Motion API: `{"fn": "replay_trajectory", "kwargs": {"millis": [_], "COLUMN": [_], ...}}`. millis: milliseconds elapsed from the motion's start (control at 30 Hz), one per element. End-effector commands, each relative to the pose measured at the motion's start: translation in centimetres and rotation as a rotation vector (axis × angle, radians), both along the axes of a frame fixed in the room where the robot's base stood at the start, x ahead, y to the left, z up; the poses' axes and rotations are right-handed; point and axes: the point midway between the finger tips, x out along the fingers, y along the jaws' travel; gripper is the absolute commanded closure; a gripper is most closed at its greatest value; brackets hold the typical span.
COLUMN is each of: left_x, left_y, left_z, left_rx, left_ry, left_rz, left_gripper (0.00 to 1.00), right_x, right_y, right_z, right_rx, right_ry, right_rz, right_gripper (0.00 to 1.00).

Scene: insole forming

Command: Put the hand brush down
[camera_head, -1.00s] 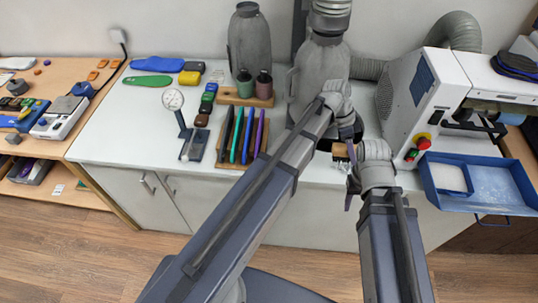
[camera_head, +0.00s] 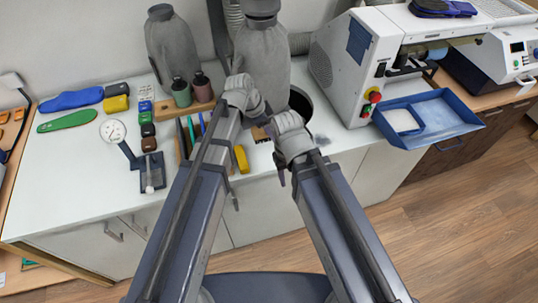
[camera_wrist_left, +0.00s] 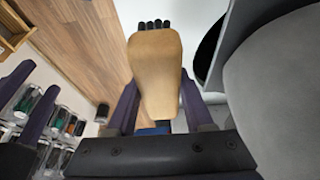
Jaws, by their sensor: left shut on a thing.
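The hand brush, with a tan wooden body (camera_wrist_left: 155,65) and dark bristle tufts at its far end, sits between the purple fingers of my left gripper (camera_wrist_left: 160,108) in the left wrist view. In the head view, a small brown part of the brush (camera_head: 260,134) shows beside my left gripper (camera_head: 268,128), above the bench front. My left gripper is shut on the brush. My right gripper (camera_head: 282,172) hangs just right of it and lower, near the front edge. Its two purple fingers stand apart in the left wrist view (camera_wrist_left: 32,95), with no object seen gripped.
The white bench (camera_head: 75,190) holds a dial gauge (camera_head: 113,131), insoles, bottles (camera_head: 181,92), a pen rack and a yellow item (camera_head: 241,159). A dark round opening (camera_head: 300,102) lies behind my right wrist. A white machine with a blue tray (camera_head: 440,138) stands right.

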Motion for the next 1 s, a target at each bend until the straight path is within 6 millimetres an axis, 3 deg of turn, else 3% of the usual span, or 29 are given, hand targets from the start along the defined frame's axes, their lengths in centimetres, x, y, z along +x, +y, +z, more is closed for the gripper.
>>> {"fn": "replay_trajectory", "kwargs": {"millis": [167, 467, 767, 1000], "left_x": [0.0, 0.0, 0.0, 0.0], "left_y": [0.0, 0.0, 0.0, 0.0], "left_z": [-1.5, -6.0, -6.6, -9.4], "left_rx": [0.0, -0.002, -0.002, -0.002], "left_ry": [0.001, 0.002, 0.002, 0.002], "left_rz": [0.001, 0.0, 0.0, 0.0], "left_gripper": [1.0, 1.0, 1.0, 1.0], "right_x": [0.0, 0.0, 0.0, 0.0], "right_y": [0.0, 0.0, 0.0, 0.0], "right_z": [-1.5, -6.0, -6.6, -9.4], "right_rx": [0.0, 0.0, 0.0, 0.0], "right_ry": [0.0, 0.0, 0.0, 0.0], "right_rz": [0.0, 0.0, 0.0, 0.0], "right_gripper": [0.5, 0.5, 0.5, 0.5]}}
